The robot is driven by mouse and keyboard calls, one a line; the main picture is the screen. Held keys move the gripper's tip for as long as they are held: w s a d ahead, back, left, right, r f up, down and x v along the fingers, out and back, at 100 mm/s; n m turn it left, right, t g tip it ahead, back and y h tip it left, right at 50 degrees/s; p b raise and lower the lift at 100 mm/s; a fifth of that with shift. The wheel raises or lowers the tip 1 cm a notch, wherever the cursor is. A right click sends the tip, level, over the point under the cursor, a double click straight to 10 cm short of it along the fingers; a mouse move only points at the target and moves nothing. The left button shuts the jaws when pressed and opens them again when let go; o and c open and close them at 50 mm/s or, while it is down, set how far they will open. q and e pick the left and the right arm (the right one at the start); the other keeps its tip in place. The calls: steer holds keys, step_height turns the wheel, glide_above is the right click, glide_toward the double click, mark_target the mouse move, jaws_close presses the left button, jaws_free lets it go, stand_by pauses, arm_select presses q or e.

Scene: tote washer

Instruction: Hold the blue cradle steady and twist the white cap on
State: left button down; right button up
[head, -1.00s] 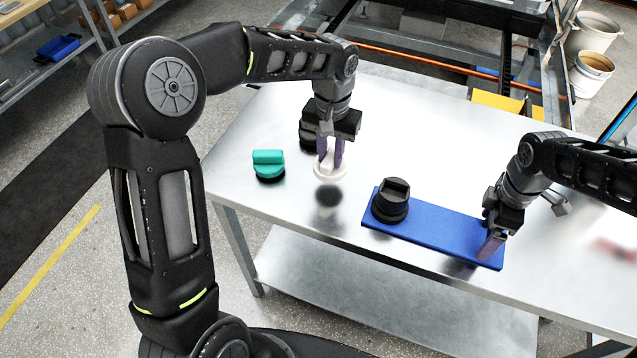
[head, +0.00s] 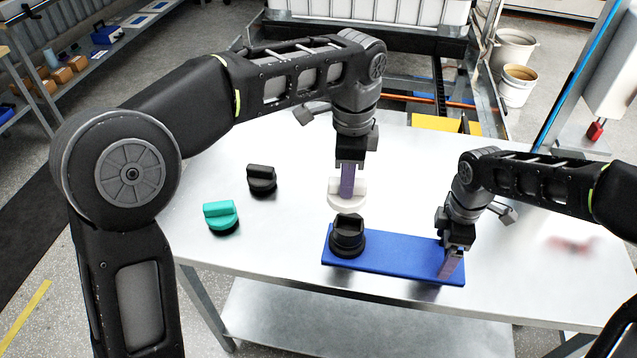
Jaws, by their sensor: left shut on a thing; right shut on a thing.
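The blue cradle (head: 395,253) is a flat blue board on the metal table, with a black round fitting (head: 348,236) standing at its left end. My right gripper (head: 451,266) is shut on the cradle's right end. My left gripper (head: 347,184) is shut on the white cap (head: 334,193), just behind the black fitting in the picture. The cap is held apart from the fitting, and its lower edge is partly hidden by the fitting and its far side by the fingers.
A teal cap (head: 221,215) and a black cap (head: 262,178) stand on the table (head: 290,215) to the left. The table's right part is mostly clear. A yellow box (head: 437,123) and buckets (head: 517,84) are beyond the far edge.

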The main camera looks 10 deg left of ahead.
mark_target(350, 202)
arm_select(q)
steer(key=shift+s+d+r+m, duration=0.25)
steer(key=shift+d+r+m, duration=0.15)
steer(key=shift+d+m, duration=0.25)
steer(key=shift+a, duration=0.1)
steer(key=shift+f, duration=0.2)
steer(key=shift+f, duration=2.75)
steer(key=shift+w+f, duration=0.1)
steer(key=shift+f, duration=0.4)
steer(key=shift+f, duration=0.35)
steer(key=shift+f, duration=0.9)
steer(key=shift+m, duration=0.25)
